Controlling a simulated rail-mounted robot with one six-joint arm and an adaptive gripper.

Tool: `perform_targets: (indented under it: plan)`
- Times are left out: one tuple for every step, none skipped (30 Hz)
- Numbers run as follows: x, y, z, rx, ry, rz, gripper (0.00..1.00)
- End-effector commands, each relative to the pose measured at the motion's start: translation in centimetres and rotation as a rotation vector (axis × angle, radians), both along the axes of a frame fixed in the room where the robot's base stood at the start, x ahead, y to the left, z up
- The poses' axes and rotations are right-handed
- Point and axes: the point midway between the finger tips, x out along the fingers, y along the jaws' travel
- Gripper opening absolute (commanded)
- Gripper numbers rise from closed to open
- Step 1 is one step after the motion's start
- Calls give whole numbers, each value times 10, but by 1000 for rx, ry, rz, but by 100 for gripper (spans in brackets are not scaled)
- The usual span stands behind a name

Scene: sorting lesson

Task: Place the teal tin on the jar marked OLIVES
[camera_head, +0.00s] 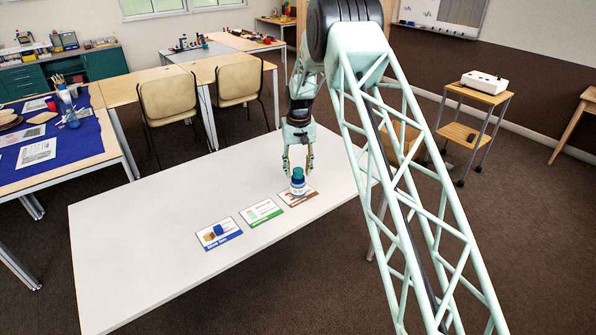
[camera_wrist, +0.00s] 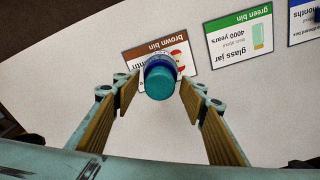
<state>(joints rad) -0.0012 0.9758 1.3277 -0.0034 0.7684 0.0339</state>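The teal tin (camera_head: 298,174) appears to sit upright on top of a blue and white jar (camera_head: 298,188). In the wrist view the tin (camera_wrist: 160,84) hides most of the jar (camera_wrist: 158,60), and I cannot read a mark on the jar. The jar stands on the brown bin card (camera_head: 312,195). My gripper (camera_head: 298,165) is above the stack, pointing down. In the wrist view its open fingers (camera_wrist: 159,98) are on either side of the tin, with visible gaps to it.
A green bin card (camera_head: 260,212) and a blue bin card (camera_head: 219,234) lie on the white table (camera_head: 140,255) left of the stack. A small brown and blue item (camera_head: 216,231) shows on the blue card. The table's left part is bare.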

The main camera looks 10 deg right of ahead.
Motion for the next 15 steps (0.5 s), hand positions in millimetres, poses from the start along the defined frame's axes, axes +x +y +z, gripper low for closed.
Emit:
perform_targets:
  plan:
    - [0,0,0,0,0,0,39]
    - [0,0,0,0,0,0,39]
    - [0,0,0,0,0,0,39]
    - [0,0,0,0,0,0,39]
    - [0,0,0,0,0,0,39]
    - [0,0,0,0,0,0,39]
    - [0,0,0,0,0,0,39]
    - [0,0,1,0,0,0,39]
    - [0,0,1,0,0,0,39]
    - [0,0,2,0,0,0,39]
    - [0,0,3,0,0,0,39]
    - [0,0,5,0,-1,0,39]
    - [0,0,6,0,-1,0,39]
    - [0,0,8,0,-1,0,39]
    - [0,0,10,0,-1,0,39]
